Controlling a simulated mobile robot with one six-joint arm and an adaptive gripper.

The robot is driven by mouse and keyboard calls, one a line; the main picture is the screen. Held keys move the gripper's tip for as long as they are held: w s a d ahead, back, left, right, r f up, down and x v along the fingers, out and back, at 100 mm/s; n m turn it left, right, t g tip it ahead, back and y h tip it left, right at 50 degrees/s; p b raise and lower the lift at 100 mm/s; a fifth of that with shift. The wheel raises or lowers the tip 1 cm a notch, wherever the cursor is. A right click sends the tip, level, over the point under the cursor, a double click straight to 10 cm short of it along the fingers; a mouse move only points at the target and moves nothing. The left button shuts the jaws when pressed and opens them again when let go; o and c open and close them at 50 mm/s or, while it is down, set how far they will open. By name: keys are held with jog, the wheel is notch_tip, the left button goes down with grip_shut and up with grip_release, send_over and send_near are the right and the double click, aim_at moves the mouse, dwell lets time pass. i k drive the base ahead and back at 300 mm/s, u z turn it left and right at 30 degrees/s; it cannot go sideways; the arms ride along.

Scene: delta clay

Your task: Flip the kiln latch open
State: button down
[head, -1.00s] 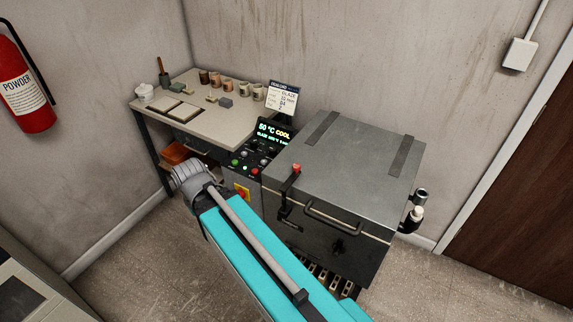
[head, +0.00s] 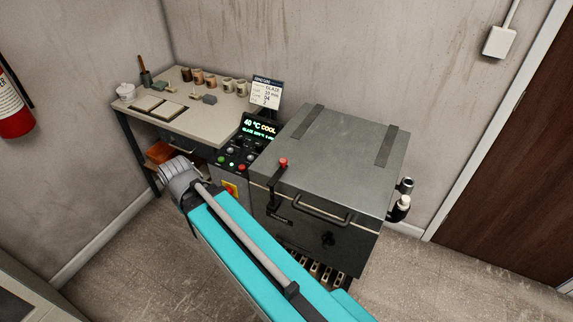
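The kiln (head: 345,150) is a grey metal box with a flat lid, right of the middle in the head view. Its lid looks shut. The kiln latch (head: 277,187) is a dark lever with a red knob (head: 283,162), upright at the front left edge of the lid. A bar handle (head: 322,212) sits on the front beside it. My teal arm reaches up from the bottom, left of the latch and apart from it in the picture. My gripper's fingers do not show.
A control panel (head: 237,158) with a display reading 40 °C COOL (head: 260,126) stands left of the kiln. A workbench (head: 215,117) with cups and tiles is behind left. A fire extinguisher (head: 12,105) hangs at far left. Bare floor (head: 450,270) lies right of the kiln.

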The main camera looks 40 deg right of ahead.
aim_at(282, 161)
jog(key=z, duration=0.45)
jog(key=k, duration=1.65)
jog(key=u, duration=0.4)
jog(key=i, duration=1)
